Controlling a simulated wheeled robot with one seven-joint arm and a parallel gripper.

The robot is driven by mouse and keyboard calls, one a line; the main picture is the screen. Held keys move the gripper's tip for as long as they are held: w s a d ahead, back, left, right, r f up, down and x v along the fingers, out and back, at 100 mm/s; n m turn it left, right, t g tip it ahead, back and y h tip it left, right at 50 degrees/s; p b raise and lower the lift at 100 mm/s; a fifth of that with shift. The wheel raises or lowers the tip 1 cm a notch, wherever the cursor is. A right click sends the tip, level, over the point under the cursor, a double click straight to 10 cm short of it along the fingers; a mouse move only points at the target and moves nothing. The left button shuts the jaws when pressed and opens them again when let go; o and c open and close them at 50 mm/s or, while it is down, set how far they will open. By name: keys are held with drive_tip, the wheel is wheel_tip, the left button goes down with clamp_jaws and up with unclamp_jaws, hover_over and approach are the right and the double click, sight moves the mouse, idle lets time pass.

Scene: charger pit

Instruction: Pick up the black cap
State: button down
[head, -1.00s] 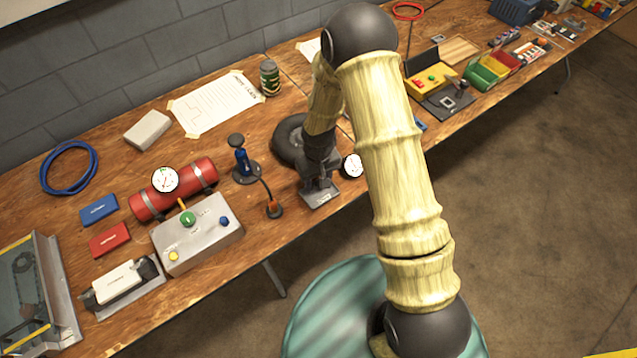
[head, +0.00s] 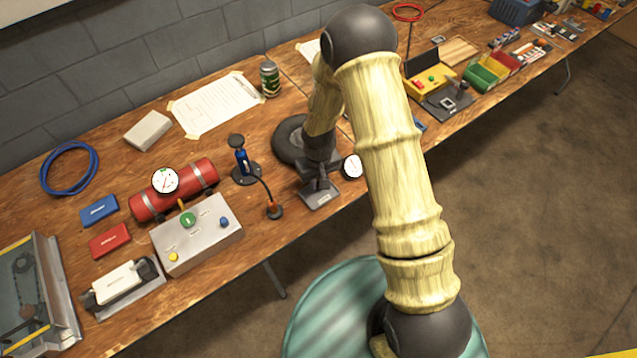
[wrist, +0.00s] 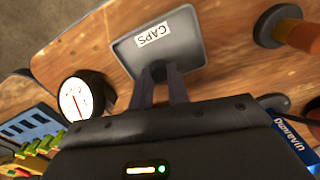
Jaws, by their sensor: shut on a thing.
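My gripper (wrist: 160,80) points down at a small grey tray (wrist: 193,30) labelled "CAPS"; the tray also shows in the head view (head: 322,198). In the wrist view its two dark fingers are close together over the tray's near edge. They are shut on a small dark piece (wrist: 158,72), which I take to be the black cap; it is mostly hidden between the fingertips. In the head view my gripper (head: 317,184) is over the tray, and the cap cannot be made out there. I cannot tell whether the cap still touches the tray.
A round white gauge (head: 353,166) stands just right of the tray. A hose end with an orange collar (head: 273,208) and a blue pump (head: 241,160) stand to its left. A black tire (head: 290,140) lies behind. The bench's front edge is close to the tray.

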sight(318, 184)
drive_tip(key=shift+r, duration=0.1)
wheel_tip(318, 184, up, 10)
idle(0.4)
idle(0.5)
